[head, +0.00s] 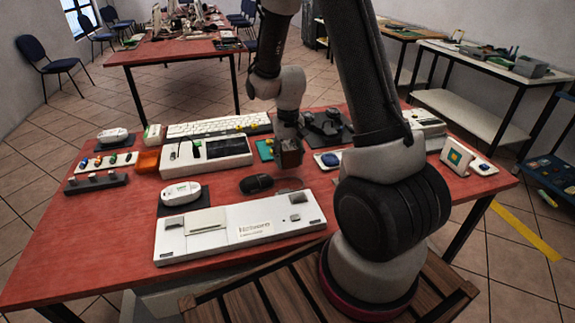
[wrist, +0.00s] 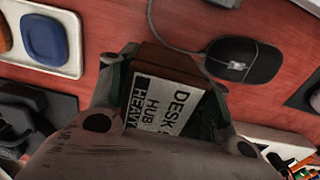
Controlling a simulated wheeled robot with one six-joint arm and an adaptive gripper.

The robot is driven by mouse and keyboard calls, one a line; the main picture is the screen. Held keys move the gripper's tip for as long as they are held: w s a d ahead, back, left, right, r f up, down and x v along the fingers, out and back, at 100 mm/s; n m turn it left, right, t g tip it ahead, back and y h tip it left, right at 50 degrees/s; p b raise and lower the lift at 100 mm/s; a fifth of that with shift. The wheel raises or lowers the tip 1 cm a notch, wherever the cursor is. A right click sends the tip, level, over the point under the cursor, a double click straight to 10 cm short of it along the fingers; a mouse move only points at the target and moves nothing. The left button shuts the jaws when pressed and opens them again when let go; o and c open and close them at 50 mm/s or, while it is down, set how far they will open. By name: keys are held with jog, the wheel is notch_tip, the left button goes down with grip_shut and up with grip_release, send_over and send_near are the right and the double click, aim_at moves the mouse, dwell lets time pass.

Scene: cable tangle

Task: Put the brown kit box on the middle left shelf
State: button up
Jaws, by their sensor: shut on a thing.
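A small dark brown box (head: 291,155) is in my gripper (head: 289,138) above the red table, a little behind the black mouse. In the wrist view the box (wrist: 158,62) sits between the two fingers and has a white label reading "DESK", "HUB" and "HEAVY", partly hidden. My gripper is shut on it. From these views I cannot tell whether the box is clear of the table. I cannot make out a shelf that is clearly the middle left one.
The red table (head: 95,235) holds a white keyboard unit (head: 240,229), a black mouse (head: 257,184), an orange block (head: 147,161) and other devices. Side tables with lower shelves (head: 470,110) stand at right. Tiled floor is open at left.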

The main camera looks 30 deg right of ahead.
aim_at(288, 166)
jog(key=shift+f, duration=1.85)
jog(key=shift+f, duration=0.1)
jog(key=o, duration=1.2)
